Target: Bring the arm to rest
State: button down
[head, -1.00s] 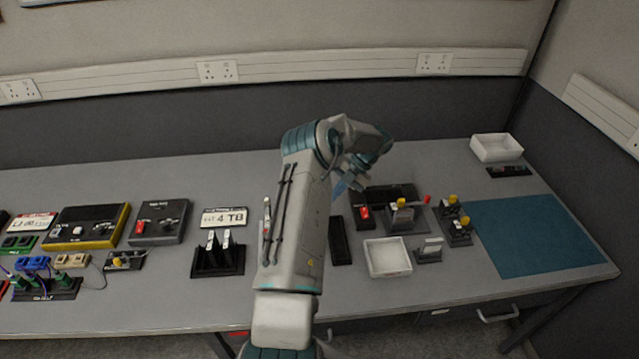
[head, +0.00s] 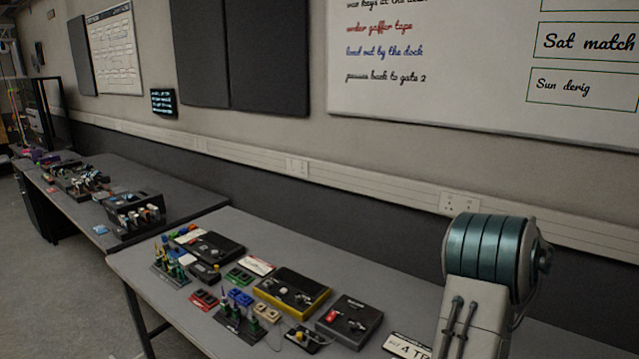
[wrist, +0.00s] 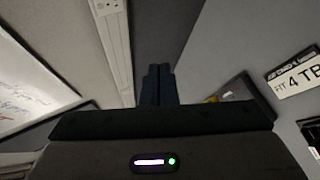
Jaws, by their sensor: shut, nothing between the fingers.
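My gripper (wrist: 158,70) shows in the wrist view, its two dark fingers side by side and touching, with nothing between them. In the head view my arm (head: 478,300) stands folded up at the lower right, its teal-banded joint raised above the bench. The gripper itself is hidden or out of frame there. In the wrist view the fingers point toward the wall behind the bench, clear of any object as far as I can see.
The grey bench (head: 225,225) carries a yellow-edged black box (head: 292,291), a dark switch box (head: 349,322) and a "4 TB" sign (head: 407,346), which also shows in the wrist view (wrist: 295,75). Wall trunking (head: 330,172) runs behind. Another loaded bench (head: 185,197) stands further left.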

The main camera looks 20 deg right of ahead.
jog(key=w+a+r+m+h, duration=0.3)
jog(key=a+r+m, duration=0.2)
jog(key=a+r, duration=0.4)
jog(key=s+a+m+g+b, duration=0.15)
jog(key=a+m, duration=0.25)
jog(key=a, duration=0.8)
jog(key=s+a+f+m+g+y, duration=0.1)
jog(key=s+a+f+g+y, duration=0.1)
jog(key=s+a, duration=0.5)
jog(key=s+a+f+m+g+y+b, duration=0.1)
jog(key=s+a+f, duration=0.3)
jog(key=a, duration=0.9)
jog(key=s+a+f+m+g+y, duration=0.2)
jog(key=s+a+f+y, duration=0.1)
jog(key=s+a, duration=0.7)
jog(key=shift+s+a+f+g+y, duration=0.3)
jog(key=shift+s+a+f+g, duration=0.05)
jog(key=shift+a+f, duration=0.1)
jog(key=c, duration=1.5)
grip_release()
jog(key=shift+s+a+f+g+y, duration=0.15)
jog(key=shift+s+a+f, duration=0.1)
jog(key=shift+s+a, duration=0.25)
jog(key=shift+s+a+f+g+y, duration=0.2)
jog(key=shift+s+a, duration=0.15)
jog(key=shift+s, duration=0.2)
jog(key=shift+o, duration=0.7)
jog(key=shift+a, duration=0.1)
